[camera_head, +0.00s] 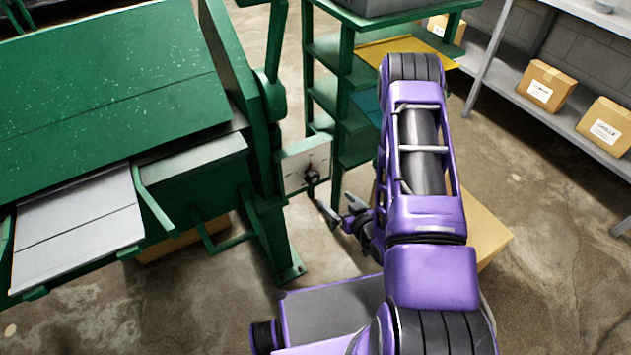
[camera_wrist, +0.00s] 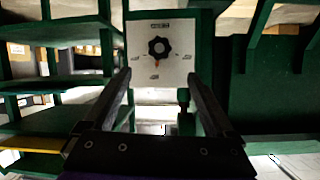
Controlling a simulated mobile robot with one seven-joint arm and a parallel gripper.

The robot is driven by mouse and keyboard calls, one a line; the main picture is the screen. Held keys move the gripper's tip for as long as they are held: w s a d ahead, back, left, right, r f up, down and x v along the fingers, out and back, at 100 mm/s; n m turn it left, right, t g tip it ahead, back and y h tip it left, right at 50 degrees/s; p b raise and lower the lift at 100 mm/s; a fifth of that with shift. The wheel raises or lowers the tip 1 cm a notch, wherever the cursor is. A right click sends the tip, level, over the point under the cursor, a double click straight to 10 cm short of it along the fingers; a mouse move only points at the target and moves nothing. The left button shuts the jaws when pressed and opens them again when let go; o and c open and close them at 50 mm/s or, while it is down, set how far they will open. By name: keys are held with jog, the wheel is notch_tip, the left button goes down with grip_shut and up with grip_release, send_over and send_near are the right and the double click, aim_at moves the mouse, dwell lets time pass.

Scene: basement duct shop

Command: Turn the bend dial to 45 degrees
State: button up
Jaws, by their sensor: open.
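The bend dial is a black lobed knob (camera_wrist: 158,47) on a white square plate (camera_wrist: 138,74) with small labels around it, too blurred to read. An orange mark shows just below the knob in the wrist view. In the head view the plate (camera_head: 295,172) hangs at the right end of the green machine, with the dark knob (camera_head: 312,177) on its face. My gripper (camera_head: 345,213) is open and empty, lower right of the plate. In the wrist view my gripper's fingers (camera_wrist: 159,76) point toward the plate on either side, apart from the knob.
The green machine (camera_head: 120,70) fills the left, with a grey sheet (camera_head: 80,225) at its front. A green shelf rack (camera_head: 345,75) with a yellow sheet (camera_head: 395,50) stands behind my arm. Cardboard boxes (camera_head: 546,86) sit on a shelf at right. Concrete floor is clear at lower right.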

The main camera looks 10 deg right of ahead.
aim_at(314, 180)
jog(key=b+x, duration=0.2)
jog(key=x, duration=1.4)
jog(key=shift+w+f, duration=0.1)
jog(key=c, duration=1.3)
jog(key=shift+c, duration=0.2)
